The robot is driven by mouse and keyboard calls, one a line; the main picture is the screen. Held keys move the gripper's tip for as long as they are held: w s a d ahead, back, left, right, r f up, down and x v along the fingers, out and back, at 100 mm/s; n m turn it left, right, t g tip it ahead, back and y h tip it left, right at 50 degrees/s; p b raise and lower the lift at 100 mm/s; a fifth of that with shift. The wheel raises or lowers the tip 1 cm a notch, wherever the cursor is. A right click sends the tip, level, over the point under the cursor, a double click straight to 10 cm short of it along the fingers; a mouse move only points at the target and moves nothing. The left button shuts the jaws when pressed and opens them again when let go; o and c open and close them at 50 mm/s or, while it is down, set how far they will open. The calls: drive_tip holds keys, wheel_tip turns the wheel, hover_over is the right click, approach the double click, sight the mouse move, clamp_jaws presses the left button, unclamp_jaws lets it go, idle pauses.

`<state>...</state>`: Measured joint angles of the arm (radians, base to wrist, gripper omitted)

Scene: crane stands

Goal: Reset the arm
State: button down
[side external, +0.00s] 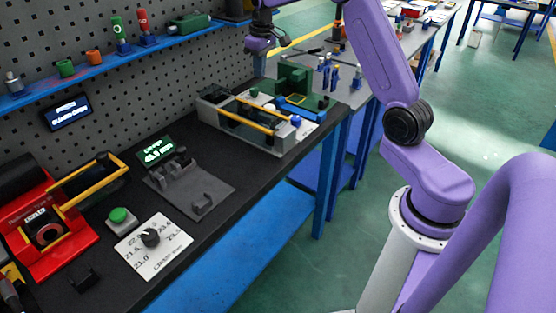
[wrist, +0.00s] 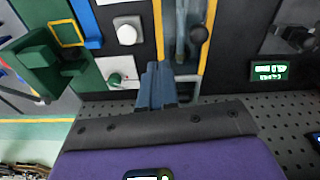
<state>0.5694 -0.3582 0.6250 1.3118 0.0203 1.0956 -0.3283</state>
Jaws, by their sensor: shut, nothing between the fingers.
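My gripper (wrist: 154,72) shows at the bottom centre of the wrist view, with its blue-grey fingers together and nothing between them. The fingers point toward the bench fixture with yellow rails (wrist: 202,35). The exact gap between fingertips and fixture is hard to tell.
A green block (side external: 294,76) and a blue knob (side external: 296,120) sit by the fixture. A red device (side external: 62,246), green button (side external: 118,215) and dial plate (side external: 172,255) stand at the near left. A blue shelf (side external: 95,68) runs along the pegboard. Dark bench (side external: 235,168) shows between devices.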

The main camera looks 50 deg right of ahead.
drive_tip(key=s+a+r+n, duration=0.2)
drive_tip(key=s+a+n, duration=0.1)
drive_tip(key=s+a, duration=0.65)
drive_tip(key=s+a+r+n, duration=0.1)
drive_tip(key=s+a+n, duration=0.1)
drive_tip(key=s+a, duration=0.75)
drive_tip(key=s+a+f+n, duration=0.1)
drive_tip(key=s+n, duration=0.2)
drive_tip(key=s, duration=0.8)
drive_tip(key=s+a+f+n+g, duration=0.1)
drive_tip(key=s+a+f+n, duration=0.1)
drive_tip(key=s, duration=0.9)
drive_tip(key=shift+s+n, duration=0.2)
drive_tip(key=shift+n, duration=0.5)
drive_tip(key=shift+w+a, duration=0.1)
drive_tip(key=shift+w, duration=0.05)
